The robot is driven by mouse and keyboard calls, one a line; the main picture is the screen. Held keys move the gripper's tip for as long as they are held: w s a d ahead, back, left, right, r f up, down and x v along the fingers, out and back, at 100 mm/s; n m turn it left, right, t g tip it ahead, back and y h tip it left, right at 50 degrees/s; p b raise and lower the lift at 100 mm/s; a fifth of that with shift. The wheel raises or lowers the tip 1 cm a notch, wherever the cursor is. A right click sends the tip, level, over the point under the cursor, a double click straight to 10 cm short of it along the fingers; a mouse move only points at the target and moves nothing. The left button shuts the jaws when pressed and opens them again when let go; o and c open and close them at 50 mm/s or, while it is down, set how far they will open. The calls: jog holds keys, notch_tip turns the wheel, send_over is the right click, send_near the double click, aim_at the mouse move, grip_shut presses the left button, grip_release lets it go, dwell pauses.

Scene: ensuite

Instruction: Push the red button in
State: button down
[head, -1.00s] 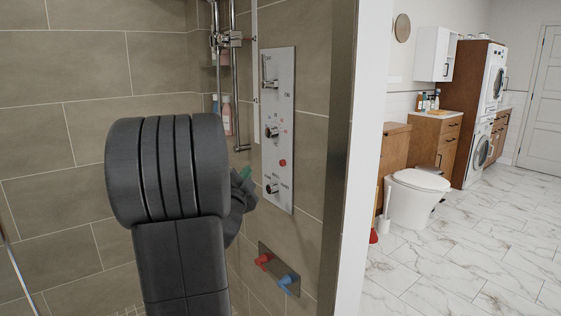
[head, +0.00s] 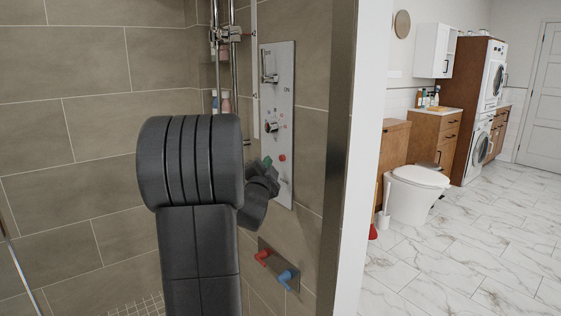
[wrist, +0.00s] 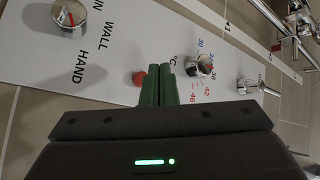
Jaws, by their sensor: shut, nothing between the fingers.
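The red button (head: 282,157) is a small round knob on the pale shower control panel (head: 283,95). In the wrist view the red button (wrist: 139,77) shows just left of the green fingertips of my gripper (wrist: 159,85). The fingers are shut together with nothing between them and point at the panel. In the head view my gripper (head: 266,162) is just left of the button, partly hidden by my arm. I cannot tell whether the fingertips touch the button or the panel.
Chrome knobs sit on the panel, one (wrist: 201,66) right of the fingers and another (wrist: 70,17) at upper left in the wrist view. Below the panel are a red tap (head: 262,256) and a blue tap (head: 287,277). A shower rail (head: 233,70) stands left of the panel.

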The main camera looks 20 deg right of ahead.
jog(key=shift+w+d, duration=0.25)
jog(key=shift+d, duration=0.5)
jog(key=shift+d+f+b, duration=0.1)
jog(key=shift+b, duration=0.3)
dwell(1.2)
jog(key=shift+w+d, duration=0.15)
jog(key=shift+d, duration=0.15)
jog(key=shift+w+d+b, duration=0.15)
jog(key=shift+d+b, duration=0.25)
jog(key=shift+b, duration=0.15)
dwell(0.6)
jog(key=shift+a, duration=0.15)
jog(key=shift+s+a, duration=0.3)
jog(key=shift+a, duration=0.4)
jog(key=shift+a, duration=0.1)
jog(key=a, duration=0.1)
jog(key=s+a, duration=0.1)
jog(key=a, duration=0.2)
jog(key=shift+s+a, duration=0.2)
jog(key=shift+s, duration=0.15)
